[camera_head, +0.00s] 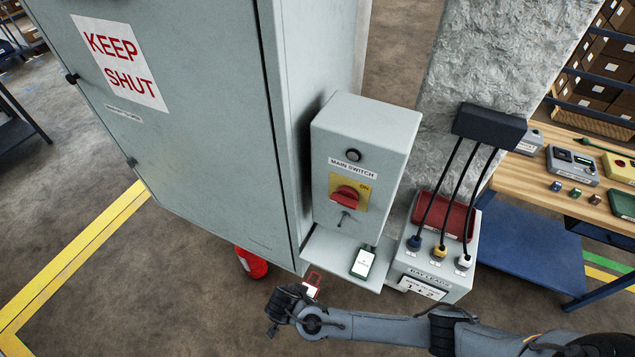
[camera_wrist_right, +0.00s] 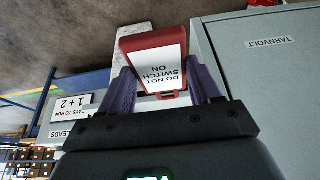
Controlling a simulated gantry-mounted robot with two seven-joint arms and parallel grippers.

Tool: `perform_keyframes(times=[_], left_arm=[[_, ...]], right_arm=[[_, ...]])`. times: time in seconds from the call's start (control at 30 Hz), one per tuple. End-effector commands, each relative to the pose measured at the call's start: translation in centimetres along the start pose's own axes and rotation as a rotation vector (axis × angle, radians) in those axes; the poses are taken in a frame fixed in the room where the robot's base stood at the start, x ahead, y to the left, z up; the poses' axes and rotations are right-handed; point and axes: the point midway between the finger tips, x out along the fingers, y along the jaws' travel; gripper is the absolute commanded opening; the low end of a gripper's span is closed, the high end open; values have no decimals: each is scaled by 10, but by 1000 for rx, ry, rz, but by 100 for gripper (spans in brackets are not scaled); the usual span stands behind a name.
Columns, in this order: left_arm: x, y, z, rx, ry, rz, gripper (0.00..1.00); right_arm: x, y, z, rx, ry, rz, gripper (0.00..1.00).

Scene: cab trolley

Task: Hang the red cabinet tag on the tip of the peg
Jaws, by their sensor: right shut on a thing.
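My right gripper (camera_head: 297,294) is below the switch box, near the cabinet's lower corner. It is shut on the red tag (camera_head: 312,285), which has a white label. In the right wrist view the red tag (camera_wrist_right: 155,65) reads DO NOT SWITCH ON upside down, between the two fingers (camera_wrist_right: 164,88). A dark round stub (camera_head: 353,155) sticks out above the MAIN SWITCH label on the grey switch box (camera_head: 385,135). The tag is apart from the box. My left gripper is not in view.
The large grey cabinet (camera_head: 190,140) stands at left. A green-framed card (camera_head: 363,262) lies on the ledge (camera_head: 335,258) under the switch box. A lead box (camera_head: 437,275) with three plugged cables is at right. A red object (camera_head: 251,263) sits under the cabinet.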

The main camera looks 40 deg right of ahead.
Motion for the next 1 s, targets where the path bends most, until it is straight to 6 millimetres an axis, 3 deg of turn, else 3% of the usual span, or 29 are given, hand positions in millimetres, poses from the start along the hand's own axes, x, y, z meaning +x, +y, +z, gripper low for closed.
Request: perform_keyframes(times=[0.27,0.37,0.43,0.57,0.7,0.83,1.0], left_arm=[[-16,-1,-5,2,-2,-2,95],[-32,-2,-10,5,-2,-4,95],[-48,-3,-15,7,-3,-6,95],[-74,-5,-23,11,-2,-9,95],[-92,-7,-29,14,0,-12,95],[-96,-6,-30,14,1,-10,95],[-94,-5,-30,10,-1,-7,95]], right_arm=[[-11,9,4,5,0,3,33],[-34,9,2,38,0,12,33],[-62,3,-6,75,0,23,33],[-122,-6,-39,28,2,2,33],[-176,-6,-89,-194,2,-87,33],[-202,-3,-120,-395,-3,-169,33],[-222,-1,-145,-615,-5,-264,33]])
